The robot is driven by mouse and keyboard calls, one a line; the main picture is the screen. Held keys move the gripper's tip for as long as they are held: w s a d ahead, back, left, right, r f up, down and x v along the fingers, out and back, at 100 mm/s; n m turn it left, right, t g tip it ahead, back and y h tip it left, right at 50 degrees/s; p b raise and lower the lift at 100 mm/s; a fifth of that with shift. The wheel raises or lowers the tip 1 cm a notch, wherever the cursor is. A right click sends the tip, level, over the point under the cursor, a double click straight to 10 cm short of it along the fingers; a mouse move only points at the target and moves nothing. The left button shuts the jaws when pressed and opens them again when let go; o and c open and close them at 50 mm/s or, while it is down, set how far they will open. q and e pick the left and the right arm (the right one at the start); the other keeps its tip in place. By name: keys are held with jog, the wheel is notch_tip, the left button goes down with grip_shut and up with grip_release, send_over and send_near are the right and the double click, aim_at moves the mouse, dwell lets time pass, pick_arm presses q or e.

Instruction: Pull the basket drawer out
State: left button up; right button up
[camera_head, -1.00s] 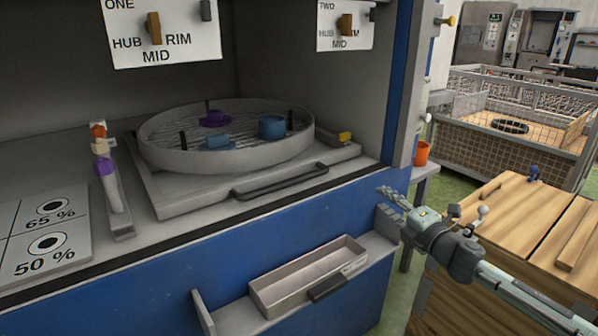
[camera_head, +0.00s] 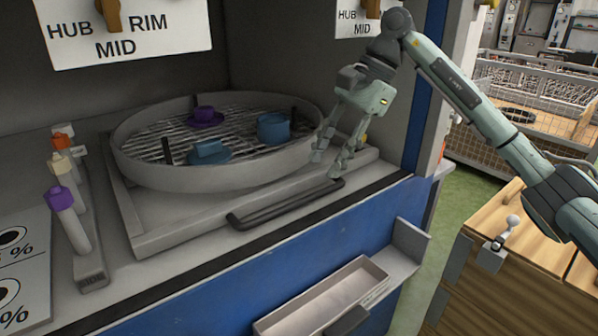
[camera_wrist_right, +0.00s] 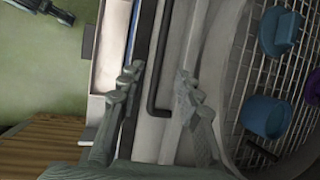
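The basket drawer is a grey sliding base (camera_head: 190,225) with a round wire basket (camera_head: 240,168) on it, inside the cabinet. Its dark bar handle (camera_head: 285,206) runs along the front edge; in the right wrist view the handle (camera_wrist_right: 154,70) lies lengthwise between the fingers. My right gripper (camera_head: 327,165) is open and points down near the handle's right end. In the right wrist view its fingers (camera_wrist_right: 158,78) are spread on either side of the handle, apparently not touching it. A dark jointed part (camera_wrist_right: 45,8), perhaps my left gripper, is cut off at that view's top left.
The basket holds a purple piece (camera_head: 204,117), a blue cup (camera_head: 273,128) and another blue piece (camera_head: 208,152). A rack of coloured-capped bottles (camera_head: 92,272) stands left of the drawer. A shallow trough (camera_head: 330,300) juts from the blue front below. A wooden bench (camera_head: 480,290) stands right.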

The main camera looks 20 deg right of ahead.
aim_at(306, 198)
jog(key=x, duration=0.3)
jog(key=shift+s+r, duration=0.1)
jog(key=x, duration=0.3)
jog(key=shift+a+f+p, duration=0.15)
jog(key=shift+f+p, duration=0.15)
jog(key=shift+a+f, duration=0.15)
jog(key=shift+f, duration=0.3)
pick_arm(q)
jog(key=shift+s+f+g, duration=0.3)
jog(key=shift+s+f, duration=0.65)
pick_arm(e)
grip_shut()
